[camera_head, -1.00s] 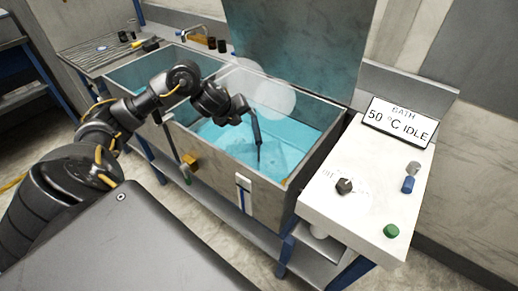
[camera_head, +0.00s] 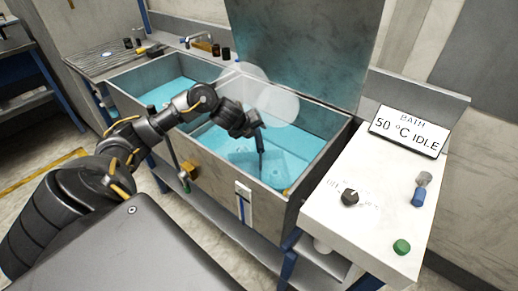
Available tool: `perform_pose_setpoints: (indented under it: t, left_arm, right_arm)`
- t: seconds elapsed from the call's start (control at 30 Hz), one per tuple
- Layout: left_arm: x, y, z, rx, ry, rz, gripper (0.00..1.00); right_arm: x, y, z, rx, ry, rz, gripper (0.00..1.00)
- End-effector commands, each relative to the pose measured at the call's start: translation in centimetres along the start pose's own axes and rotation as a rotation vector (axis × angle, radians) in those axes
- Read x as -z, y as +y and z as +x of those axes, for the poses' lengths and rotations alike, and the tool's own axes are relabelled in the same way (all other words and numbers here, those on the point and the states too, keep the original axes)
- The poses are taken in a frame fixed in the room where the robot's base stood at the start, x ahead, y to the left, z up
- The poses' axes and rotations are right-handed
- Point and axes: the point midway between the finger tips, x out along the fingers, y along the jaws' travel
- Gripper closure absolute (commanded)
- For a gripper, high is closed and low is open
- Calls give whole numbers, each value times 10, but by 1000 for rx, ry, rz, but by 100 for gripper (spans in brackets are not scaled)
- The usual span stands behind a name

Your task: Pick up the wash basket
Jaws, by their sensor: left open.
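The bath (camera_head: 335,150) is a grey metal tank of blue water with its lid raised. A pale, blue-tinted box shape (camera_head: 286,166), apparently the wash basket, sits low in the water; its rim and handle are hard to make out. My left arm reaches in from the left over the front wall. My left gripper (camera_head: 261,168) points down over the basket shape, open, with its dark fingers seen nearly edge-on. I cannot tell whether the fingers touch the basket. My right gripper is out of view.
A second blue-filled tank (camera_head: 118,82) adjoins on the left. A white control panel (camera_head: 375,215) on the right carries a sign (camera_head: 408,131) reading "BATH 50 °C IDLE", a black knob (camera_head: 350,197) and a green button (camera_head: 402,247). A translucent pale disc (camera_head: 275,100) hangs above the bath.

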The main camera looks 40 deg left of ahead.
Motion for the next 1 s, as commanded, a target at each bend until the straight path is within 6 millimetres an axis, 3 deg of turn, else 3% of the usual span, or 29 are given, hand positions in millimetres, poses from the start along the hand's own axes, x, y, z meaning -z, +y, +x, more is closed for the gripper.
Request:
perform_pose_setpoints:
  t: [0.33,0.67,1.0]
  left_arm:
    - [-1,4,45,0,3,-2,51]
    - [-2,3,51,0,1,1,51]
    - [-1,4,51,0,2,1,96]
  right_arm:
    - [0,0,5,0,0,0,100]
    - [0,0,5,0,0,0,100]
    - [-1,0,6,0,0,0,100]
